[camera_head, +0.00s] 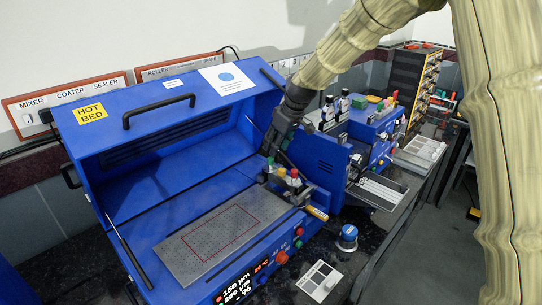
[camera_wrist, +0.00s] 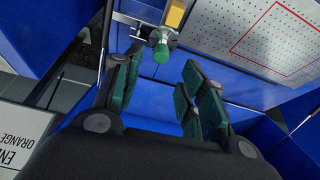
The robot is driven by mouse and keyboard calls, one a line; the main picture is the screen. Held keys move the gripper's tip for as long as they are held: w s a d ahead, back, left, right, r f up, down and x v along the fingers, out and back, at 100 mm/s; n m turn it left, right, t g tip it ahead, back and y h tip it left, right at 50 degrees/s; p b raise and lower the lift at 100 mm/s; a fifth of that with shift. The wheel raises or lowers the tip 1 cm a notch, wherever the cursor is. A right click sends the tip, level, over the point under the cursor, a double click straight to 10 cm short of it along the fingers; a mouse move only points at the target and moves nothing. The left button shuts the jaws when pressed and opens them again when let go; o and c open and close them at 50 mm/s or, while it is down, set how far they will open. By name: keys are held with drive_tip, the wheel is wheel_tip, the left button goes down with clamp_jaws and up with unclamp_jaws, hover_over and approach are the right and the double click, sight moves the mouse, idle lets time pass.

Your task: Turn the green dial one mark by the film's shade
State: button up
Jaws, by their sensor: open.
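A green dial (camera_wrist: 161,53) stands on a metal bracket in the wrist view, just beyond and between my fingertips. In the head view the green dial (camera_head: 270,161) is small beside a yellow and a red knob, partly hidden by my gripper. My gripper (camera_head: 274,146) is open and empty, pointing down over the dials; its spread green-padded fingers show in the wrist view (camera_wrist: 163,68). The perforated bed (camera_head: 175,262) has a red outlined rectangle; I cannot make out a film on it. Marks around the dial are too small to read.
The blue coater's raised lid (camera_head: 100,140) stands behind the bed, at left. A blue machine with a tray (camera_head: 378,190) is close on the right.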

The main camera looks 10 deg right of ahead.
sight(271, 158)
drive_tip(key=shift+p+x, duration=0.85)
drive_tip(key=shift+x, duration=2.35)
clamp_jaws()
